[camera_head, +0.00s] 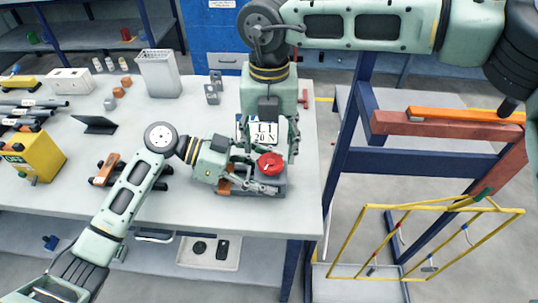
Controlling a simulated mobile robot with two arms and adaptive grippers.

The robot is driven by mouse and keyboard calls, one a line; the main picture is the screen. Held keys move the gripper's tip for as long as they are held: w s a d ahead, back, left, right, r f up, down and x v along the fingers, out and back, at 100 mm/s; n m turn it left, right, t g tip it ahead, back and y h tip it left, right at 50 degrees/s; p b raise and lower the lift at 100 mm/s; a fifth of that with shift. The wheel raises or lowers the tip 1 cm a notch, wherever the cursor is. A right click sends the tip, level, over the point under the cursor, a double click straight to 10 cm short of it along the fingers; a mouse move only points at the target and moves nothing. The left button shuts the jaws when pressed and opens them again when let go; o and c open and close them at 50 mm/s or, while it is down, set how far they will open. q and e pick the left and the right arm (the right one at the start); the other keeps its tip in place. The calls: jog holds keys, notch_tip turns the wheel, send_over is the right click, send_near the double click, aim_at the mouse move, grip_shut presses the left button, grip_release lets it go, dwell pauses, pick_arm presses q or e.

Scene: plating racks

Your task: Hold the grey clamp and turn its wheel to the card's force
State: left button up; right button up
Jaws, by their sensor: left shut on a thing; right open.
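A grey clamp (273,187) with a red wheel (269,164) on top sits near the right front edge of the table. My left gripper (238,182) comes in from the left and is shut on the clamp's side. My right gripper (270,146) points down from above, its fingers apart over the wheel; I cannot tell whether they touch it. A white card (263,133) reading "L1 20 N" stands behind the clamp, partly hidden by my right gripper.
The white table (215,225) also holds a yellow box (32,156), an orange and black clamp (107,168), a dark stand (95,124), a grey bin (158,73) and grey blocks (213,92). A blue rack with a yellow frame (440,208) stands to the right.

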aim_at(269, 161)
jog(key=shift+f, duration=2.35)
